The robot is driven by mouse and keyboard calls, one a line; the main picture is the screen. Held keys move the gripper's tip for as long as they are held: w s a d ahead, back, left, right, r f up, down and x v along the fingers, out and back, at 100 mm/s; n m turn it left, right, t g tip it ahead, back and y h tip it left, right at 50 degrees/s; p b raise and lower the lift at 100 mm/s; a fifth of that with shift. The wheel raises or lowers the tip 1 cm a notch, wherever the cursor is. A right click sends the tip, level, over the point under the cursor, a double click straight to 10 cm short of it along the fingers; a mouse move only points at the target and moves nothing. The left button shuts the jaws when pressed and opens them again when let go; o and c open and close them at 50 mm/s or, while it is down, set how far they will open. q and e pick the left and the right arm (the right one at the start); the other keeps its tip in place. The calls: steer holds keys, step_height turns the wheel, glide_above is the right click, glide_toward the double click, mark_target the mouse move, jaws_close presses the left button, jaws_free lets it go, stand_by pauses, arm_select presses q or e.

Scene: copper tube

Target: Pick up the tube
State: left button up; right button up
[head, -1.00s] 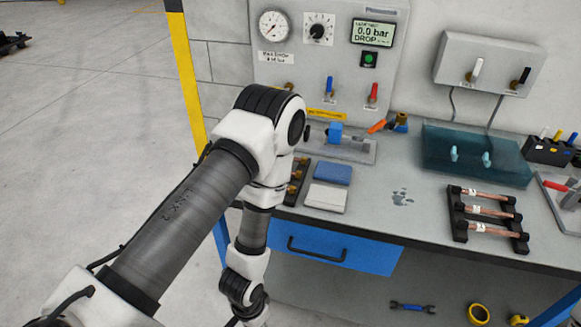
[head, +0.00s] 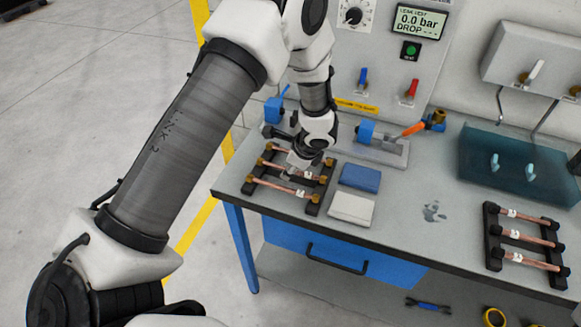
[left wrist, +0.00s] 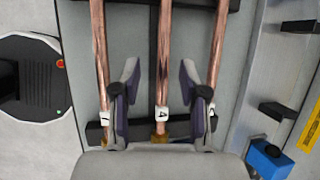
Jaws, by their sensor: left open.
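Three copper tubes with white labels and brass ends lie side by side on a black rack (head: 314,207) at the left of the bench. My left gripper (head: 296,172) is over this rack, pointing down. In the left wrist view my open left gripper (left wrist: 160,88) has one finger on each side of the middle tube (left wrist: 163,50), labelled 4. A gap shows between each finger and that tube. The outer tubes (left wrist: 100,45) lie outside the fingers. How far the fingertips are above the tubes is hard to tell. My right gripper is not in view.
A second black rack (head: 493,240) with three copper tubes stands at the right. Blue (head: 360,177) and white (head: 351,209) cloths lie right of the left rack. A blue clamp fixture (head: 380,140) and a water tank (head: 515,165) stand behind.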

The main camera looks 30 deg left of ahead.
arm_select(q)
steer(key=shift+w+a+f, duration=0.1)
steer(key=shift+w+f, duration=0.4)
steer(key=shift+f, duration=0.2)
steer(key=shift+s+r, duration=0.25)
steer(key=shift+s, duration=0.1)
jaws_close()
steer(key=shift+w+f, duration=0.1)
